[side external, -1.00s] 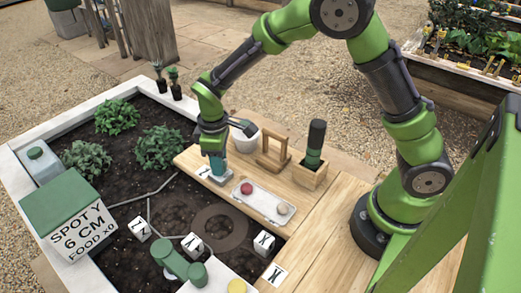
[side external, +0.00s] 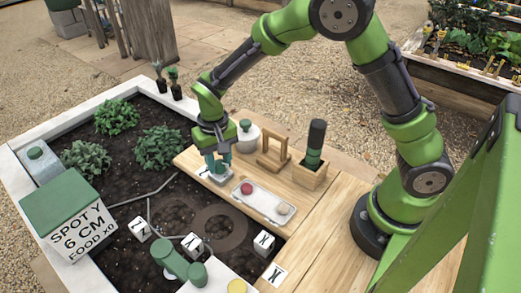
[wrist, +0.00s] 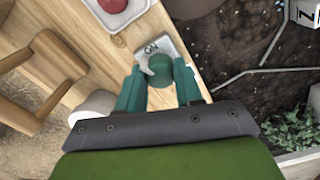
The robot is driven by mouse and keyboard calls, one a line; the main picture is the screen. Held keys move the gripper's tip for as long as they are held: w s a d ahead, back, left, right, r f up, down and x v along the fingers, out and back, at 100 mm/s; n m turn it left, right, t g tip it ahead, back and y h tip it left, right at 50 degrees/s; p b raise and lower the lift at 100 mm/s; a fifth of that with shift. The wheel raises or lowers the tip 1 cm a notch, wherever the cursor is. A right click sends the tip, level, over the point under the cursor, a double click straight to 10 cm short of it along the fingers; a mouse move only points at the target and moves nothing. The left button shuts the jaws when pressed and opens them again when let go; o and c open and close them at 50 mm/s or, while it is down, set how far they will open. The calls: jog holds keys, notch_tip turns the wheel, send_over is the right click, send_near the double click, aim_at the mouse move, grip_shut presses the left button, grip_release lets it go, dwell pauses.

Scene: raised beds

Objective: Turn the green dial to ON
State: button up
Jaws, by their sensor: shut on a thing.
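The green dial (wrist: 160,68) is a round green knob on a pale plate (wrist: 171,46) near the edge of the wooden board. Dark lettering on the plate seems to read ON. My gripper (wrist: 160,76) is shut on the dial, one teal finger on each side. In the side view my gripper (side external: 219,165) points down over the plate (side external: 214,177), and its fingers mostly hide the dial. The dial's exact setting is hard to tell.
A white tray (side external: 264,204) with a red and a pale round thing lies beside the plate. A white pot (side external: 246,140), a wooden frame (side external: 273,150) and a holder with a dark-handled tool (side external: 316,137) stand behind. The soil bed (side external: 130,160) is at left.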

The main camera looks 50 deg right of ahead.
aim_at(219, 163)
jog(key=m, duration=0.4)
jog(key=shift+m, duration=0.3)
jog(key=shift+r, duration=0.1)
dwell(0.4)
jog(key=o, duration=1)
jog(key=shift+o, duration=0.2)
notch_tip(219, 163, up, 17)
